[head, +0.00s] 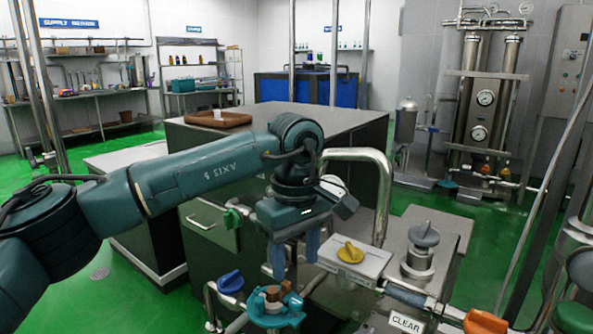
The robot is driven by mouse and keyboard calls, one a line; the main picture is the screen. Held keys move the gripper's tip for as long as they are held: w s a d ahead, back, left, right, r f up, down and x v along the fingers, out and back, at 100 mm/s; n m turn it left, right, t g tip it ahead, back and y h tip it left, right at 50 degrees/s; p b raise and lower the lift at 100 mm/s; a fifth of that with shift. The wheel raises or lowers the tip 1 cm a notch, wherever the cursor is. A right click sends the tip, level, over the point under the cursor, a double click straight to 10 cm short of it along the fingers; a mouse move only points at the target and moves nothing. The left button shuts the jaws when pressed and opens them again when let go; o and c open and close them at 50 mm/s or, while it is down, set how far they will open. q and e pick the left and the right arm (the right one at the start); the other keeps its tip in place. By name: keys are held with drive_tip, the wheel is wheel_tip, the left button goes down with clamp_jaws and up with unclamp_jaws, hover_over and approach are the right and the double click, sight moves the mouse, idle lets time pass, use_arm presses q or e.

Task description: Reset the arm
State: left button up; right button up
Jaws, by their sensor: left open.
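My left arm comes in from the left and bends down at the wrist. My left gripper (294,258) points downward with its two blue fingers apart and nothing between them. Just below the fingertips is a teal ring-shaped fitting (275,317) with brown blocks (274,294) in its middle. The gripper looks apart from it, but the exact gap cannot be judged. My right gripper does not show.
Close by are a blue knob (231,281), a yellow knob (351,251), a grey knob (424,234), an orange knob (486,321) and a curved steel pipe (381,190). A counter (300,119) with a brown tray (218,120) stands behind. Green floor (111,284) is clear at left.

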use_arm(q)
drive_tip(key=s+d+f+g+h+p, duration=0.2)
drive_tip(key=s+d+f+g+h, duration=0.15)
drive_tip(key=s+d, duration=0.35)
drive_tip(key=s+d+r+n+g+h+p, duration=0.3)
drive_tip(key=s+d+r+n+g+h, duration=0.15)
drive_tip(key=s+d+n+h, duration=0.5)
drive_tip(key=w+a+r+n+t+h+p, duration=0.5)
drive_tip(key=w+n+t+h, duration=0.4)
drive_tip(key=n+t, duration=0.65)
drive_tip(key=w+a+f+n+t+y+p, duration=0.1)
drive_tip(key=a+f+n+t+y, duration=0.4)
drive_tip(key=n, duration=0.6)
drive_tip(key=w+a+f+n+t+y+p, duration=0.1)
drive_tip(key=a+f+n+t+y, duration=0.5)
drive_tip(key=n, duration=0.5)
drive_tip(key=s+a+f+n+g+y+p, duration=0.2)
drive_tip(key=s+a+f+n+g+y, duration=0.5)
drive_tip(key=s+a+f+n, duration=0.7)
drive_tip(key=shift+s+a+f+g+y+p, duration=0.2)
drive_tip(key=shift+a+f+g+y+p, duration=0.15)
drive_tip(key=shift+f+g, duration=0.1)
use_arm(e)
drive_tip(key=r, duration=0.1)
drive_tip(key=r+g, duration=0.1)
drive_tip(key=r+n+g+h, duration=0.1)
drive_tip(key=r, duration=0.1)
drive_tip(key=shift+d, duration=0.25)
